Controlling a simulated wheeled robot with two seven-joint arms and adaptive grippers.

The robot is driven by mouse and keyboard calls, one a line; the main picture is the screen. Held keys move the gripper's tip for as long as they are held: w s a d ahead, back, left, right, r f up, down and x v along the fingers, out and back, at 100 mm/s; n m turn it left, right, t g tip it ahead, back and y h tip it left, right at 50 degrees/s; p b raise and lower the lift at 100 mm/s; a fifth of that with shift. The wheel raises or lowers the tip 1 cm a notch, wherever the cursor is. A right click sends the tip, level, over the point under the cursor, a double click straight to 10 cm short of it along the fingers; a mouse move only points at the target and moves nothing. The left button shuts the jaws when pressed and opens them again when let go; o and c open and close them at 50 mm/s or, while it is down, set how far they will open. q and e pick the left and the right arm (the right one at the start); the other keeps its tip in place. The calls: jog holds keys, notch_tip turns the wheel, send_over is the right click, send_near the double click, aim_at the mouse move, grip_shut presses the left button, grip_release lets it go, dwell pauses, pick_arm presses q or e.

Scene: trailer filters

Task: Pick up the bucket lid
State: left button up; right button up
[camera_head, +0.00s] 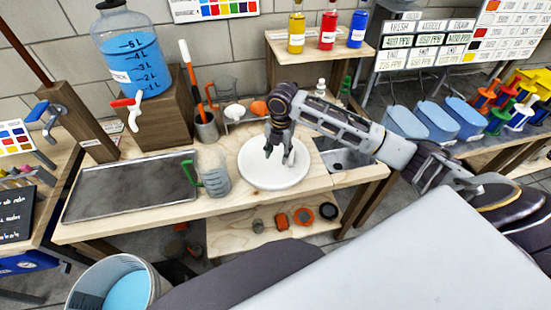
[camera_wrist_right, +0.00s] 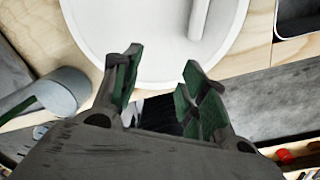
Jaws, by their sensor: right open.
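The bucket lid is a round white disc (camera_head: 272,176) lying flat on the wooden workbench. In the right wrist view the white lid (camera_wrist_right: 140,45) fills the upper middle, with a raised white bar, which looks like its handle (camera_wrist_right: 199,18), near its upper right. My right gripper (camera_head: 279,155) is over the lid with fingers pointing down. In the right wrist view my right gripper (camera_wrist_right: 160,72) is open, with nothing between its green-padded fingers. The fingertips overlap the lid's near edge in that view; whether they touch it I cannot tell. My left gripper is not in view.
A clear pitcher with a green handle (camera_head: 213,172) stands close left of the lid, beside a dark metal tray (camera_head: 130,185). A sink (camera_head: 345,158) is to the right. A cup of tools (camera_head: 206,128) stands behind. A bucket of blue liquid (camera_head: 118,287) is at lower left.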

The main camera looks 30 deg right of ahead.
jog(key=w+d+r+n, duration=0.2)
jog(key=d+r, duration=0.3)
jog(key=d, duration=0.2)
jog(key=shift+w+d+r+n+g, duration=0.3)
jog(key=shift+w+d+r, duration=0.05)
jog(key=shift+w+d, duration=0.05)
jog(key=shift+f, duration=0.1)
send_over(292, 155)
jog(key=shift+f, duration=4.25)
jog(key=shift+s+a, duration=0.1)
jog(key=shift+f+p, duration=0.3)
jog(key=shift+f, duration=2.3)
grip_shut()
